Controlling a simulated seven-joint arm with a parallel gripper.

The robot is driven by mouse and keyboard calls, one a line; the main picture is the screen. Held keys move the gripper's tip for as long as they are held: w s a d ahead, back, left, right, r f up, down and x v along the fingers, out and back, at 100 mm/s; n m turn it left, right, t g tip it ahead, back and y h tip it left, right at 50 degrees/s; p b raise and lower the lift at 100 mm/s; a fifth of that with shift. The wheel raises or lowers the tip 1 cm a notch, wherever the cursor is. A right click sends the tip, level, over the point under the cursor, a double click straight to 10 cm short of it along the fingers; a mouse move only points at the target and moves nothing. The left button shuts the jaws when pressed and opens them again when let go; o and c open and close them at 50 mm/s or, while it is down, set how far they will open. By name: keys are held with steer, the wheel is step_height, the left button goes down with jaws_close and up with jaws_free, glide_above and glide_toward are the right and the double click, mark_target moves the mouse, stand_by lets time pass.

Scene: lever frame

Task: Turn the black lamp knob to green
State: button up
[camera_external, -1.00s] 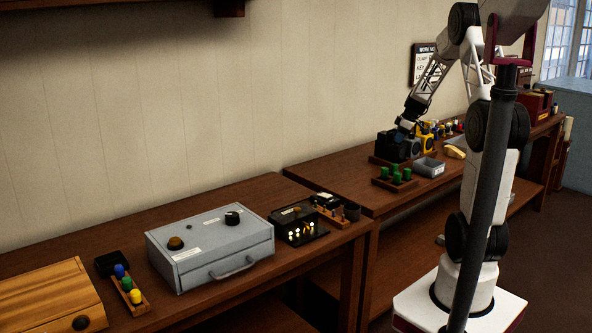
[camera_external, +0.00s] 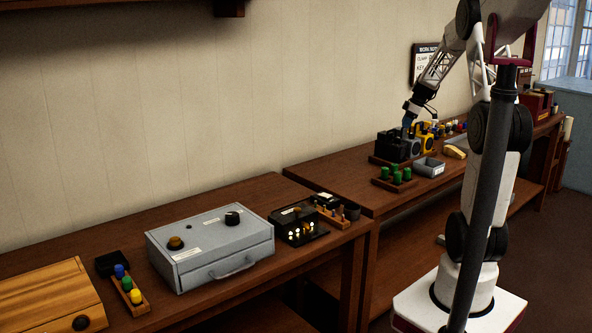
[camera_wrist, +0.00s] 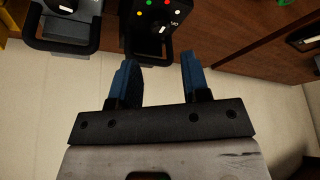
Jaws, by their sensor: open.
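The black lamp (camera_wrist: 143,38) shows at the top of the wrist view, with a dark knob (camera_wrist: 158,28) that has a white pointer mark. Small coloured dots, including red and green, lie around the knob; which dot the pointer faces is hard to tell. In the external view the black lamp (camera_external: 388,147) stands on the far bench, its knob too small to make out. My gripper (camera_wrist: 159,60) is open and empty, its blue fingers apart, with the knob ahead of the gap between them. In the external view my gripper (camera_external: 407,121) is above the lamps.
A grey lamp (camera_wrist: 65,42) stands left of the black one in the wrist view. A yellow lamp (camera_external: 426,132), a grey tray (camera_external: 430,168) and a rack of green pegs (camera_external: 394,180) are close by. A metal box (camera_external: 210,247) sits on the near bench.

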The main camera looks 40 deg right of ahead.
mark_target(398, 138)
steer(key=shift+w+a, duration=0.1)
stand_by(0.3)
steer(key=m+g, duration=0.1)
steer(key=m, duration=0.1)
steer(key=w+a+m+g+h, duration=0.1)
steer(key=m, duration=0.2)
steer(key=w+m+g+h, duration=0.1)
steer(key=m, duration=0.1)
steer(key=shift+a+m, duration=0.3)
steer(key=shift+a, duration=0.05)
steer(key=shift+w+a+r+m+g+h, duration=0.1)
steer(key=shift+w+m+g+h, duration=0.1)
steer(key=shift+m, duration=0.3)
steer(key=shift+w+r+m+g+h, duration=0.1)
steer(key=shift+m+h, duration=0.1)
steer(key=shift+m, duration=0.3)
steer(key=shift+f, duration=0.2)
steer(key=shift+f, duration=3.8)
